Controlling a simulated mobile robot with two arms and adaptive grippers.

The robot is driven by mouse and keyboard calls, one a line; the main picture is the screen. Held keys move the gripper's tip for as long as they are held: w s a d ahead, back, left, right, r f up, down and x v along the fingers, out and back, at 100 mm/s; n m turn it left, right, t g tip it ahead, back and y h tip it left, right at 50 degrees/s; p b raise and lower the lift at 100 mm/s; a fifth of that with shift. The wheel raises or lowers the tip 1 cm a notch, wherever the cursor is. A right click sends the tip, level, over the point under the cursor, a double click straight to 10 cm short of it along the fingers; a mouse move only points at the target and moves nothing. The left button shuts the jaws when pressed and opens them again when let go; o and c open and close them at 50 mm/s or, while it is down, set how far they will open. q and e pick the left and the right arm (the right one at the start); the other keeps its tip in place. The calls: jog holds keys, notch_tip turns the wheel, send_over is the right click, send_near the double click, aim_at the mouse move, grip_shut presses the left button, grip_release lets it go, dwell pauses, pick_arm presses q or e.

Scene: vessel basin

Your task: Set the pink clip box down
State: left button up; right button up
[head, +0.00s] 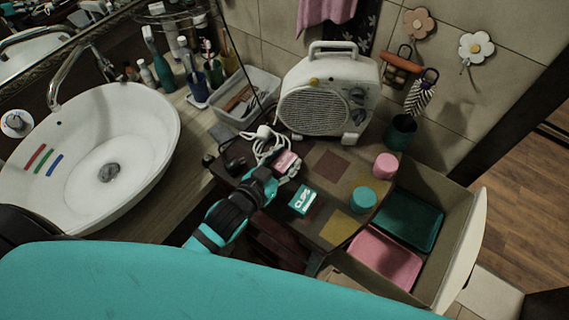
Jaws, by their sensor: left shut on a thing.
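The pink clip box (287,162), with a pale face, is at the fingertips of my left gripper (272,177), at the left part of the small wooden table. My left gripper is shut on it, and the fingers hide its near side. I cannot tell whether the box touches the tabletop. A teal clip box (302,200) with white lettering lies on the table to the right of the gripper. My right gripper is not in view.
A white heater (327,102) stands behind, with a white cable (268,140) near the pink box. A teal jar (363,198) and a pink jar (385,165) stand at right. Teal (411,220) and pink (384,259) trays lie beyond. Table patches between are bare.

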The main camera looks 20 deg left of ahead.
pick_arm(q)
jog(key=shift+s, duration=0.1)
jog(key=o, duration=1.2)
jog(key=shift+c, duration=0.2)
